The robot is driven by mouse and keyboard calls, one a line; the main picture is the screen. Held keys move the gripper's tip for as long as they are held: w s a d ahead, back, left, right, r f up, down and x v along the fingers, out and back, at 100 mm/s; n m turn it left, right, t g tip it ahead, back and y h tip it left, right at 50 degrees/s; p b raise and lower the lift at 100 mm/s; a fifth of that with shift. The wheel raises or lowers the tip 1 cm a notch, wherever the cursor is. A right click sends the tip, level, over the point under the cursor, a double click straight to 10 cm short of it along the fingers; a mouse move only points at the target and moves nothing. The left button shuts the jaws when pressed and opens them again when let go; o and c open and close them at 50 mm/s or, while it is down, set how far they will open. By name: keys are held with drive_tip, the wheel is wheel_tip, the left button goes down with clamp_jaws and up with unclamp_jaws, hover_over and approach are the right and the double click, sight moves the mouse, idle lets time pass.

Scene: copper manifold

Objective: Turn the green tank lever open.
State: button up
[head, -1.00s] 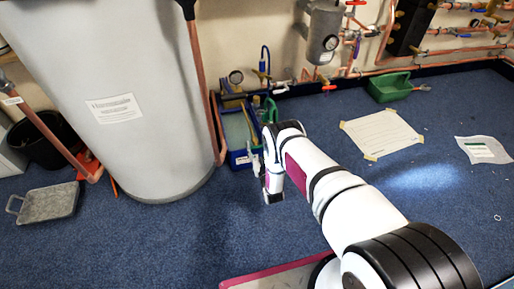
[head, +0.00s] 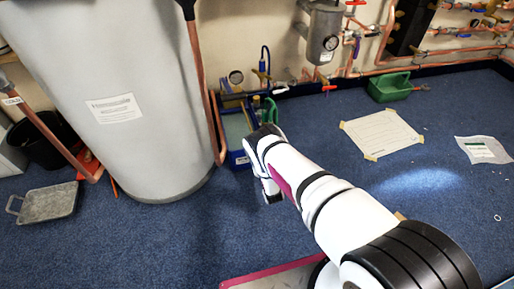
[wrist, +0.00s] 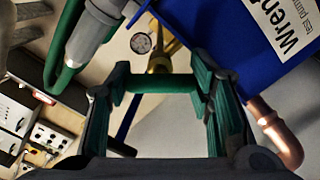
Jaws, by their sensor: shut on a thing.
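In the wrist view, my gripper (wrist: 160,88) is shut on a green bar, the green tank lever (wrist: 160,83), which lies crosswise between its two ribbed fingers. Brass fittings (wrist: 160,60) show just behind the lever. A blue tank (wrist: 220,35) with a white "Wren test pump" label is at the upper right. In the head view, the blue tank (head: 238,158) stands on the floor beside the grey cylinder, partly hidden by my arm. My gripper's fingers and the lever between them are hidden there behind my wrist.
The large grey cylinder (head: 130,90) with a copper pipe stands left of the tank.

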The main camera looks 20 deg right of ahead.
drive_tip(key=n, duration=0.4)
drive_tip(key=shift+n, duration=2.9)
drive_tip(key=o, duration=1.2)
drive_tip(key=shift+c, duration=0.2)
drive_tip(key=s, duration=1.2)
drive_tip(key=shift+s+f, duration=0.1)
